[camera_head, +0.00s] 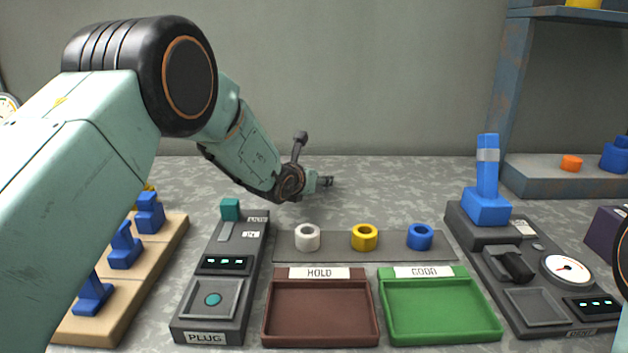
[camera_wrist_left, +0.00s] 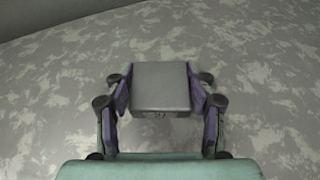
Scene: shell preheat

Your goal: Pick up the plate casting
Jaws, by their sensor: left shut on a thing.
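The plate casting (camera_wrist_left: 161,84) is a grey rectangular block with a small dark marking on its near face. In the left wrist view it sits between the two purple fingers of my left gripper (camera_wrist_left: 162,100), which is shut on it. In the head view my left arm reaches to the back of the table, where the left gripper (camera_head: 325,181) shows small and partly hidden by its own wrist. I cannot clearly make out the casting there, nor tell whether it touches the table. My right gripper is out of view.
In front are a brown HOLD tray (camera_head: 320,343) and a green GOOD tray (camera_head: 440,340). Behind them a grey strip (camera_head: 335,247) bears white, yellow and blue rings. A PLUG station (camera_head: 213,325) stands left, a gauge station (camera_head: 525,255) right. The back middle table is clear.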

